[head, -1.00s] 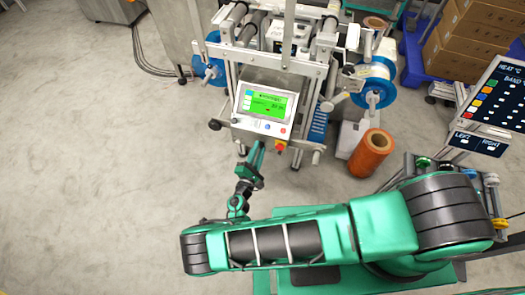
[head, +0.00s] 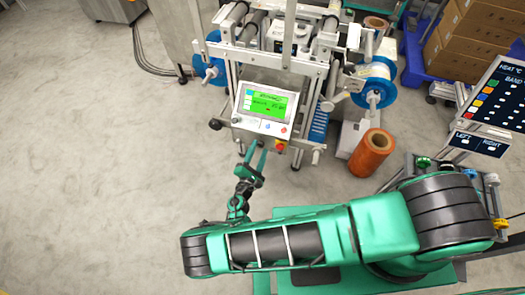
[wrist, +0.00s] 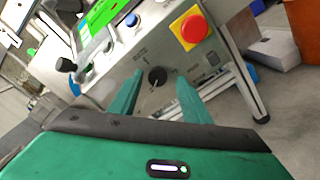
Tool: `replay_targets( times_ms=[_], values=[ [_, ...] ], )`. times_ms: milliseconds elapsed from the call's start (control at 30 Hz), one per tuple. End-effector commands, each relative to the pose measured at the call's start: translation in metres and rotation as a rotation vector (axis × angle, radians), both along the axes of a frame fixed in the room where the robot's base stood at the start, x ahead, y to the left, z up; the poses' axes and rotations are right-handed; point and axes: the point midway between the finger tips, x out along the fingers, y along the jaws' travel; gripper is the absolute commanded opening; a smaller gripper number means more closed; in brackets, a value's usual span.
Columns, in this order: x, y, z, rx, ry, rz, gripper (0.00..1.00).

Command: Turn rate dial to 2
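The rate dial (wrist: 157,77) is a small round black knob on the grey machine panel. A pale pointer mark shows on it, and the printing around it is too small to read. My gripper (wrist: 158,84) is open, with one green finger to the left of the dial and one to the right. The fingers appear apart from the knob, and nothing is held. In the head view my gripper (head: 258,147) is just below the front of the control panel (head: 262,127). The dial cannot be made out there.
A red emergency button on a yellow base (wrist: 189,28) sits right of the dial. Several small buttons and a green screen (wrist: 100,14) are at upper left. An orange roll (head: 371,153) stands on the floor right of the machine. The floor at left is clear.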

Motion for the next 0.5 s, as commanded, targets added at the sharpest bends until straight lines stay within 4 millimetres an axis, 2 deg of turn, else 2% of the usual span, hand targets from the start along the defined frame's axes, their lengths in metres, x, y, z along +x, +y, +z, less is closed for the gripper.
replay_targets(
  times_ms=[267,367,500],
  values=[
    [-0.002,0.001,0.002,0.000,-0.005,-0.001,0.43],
    [-0.010,0.004,0.003,0.000,-0.006,0.000,0.43],
    [-0.032,0.012,0.002,0.000,-0.003,0.001,0.43]
  ],
)
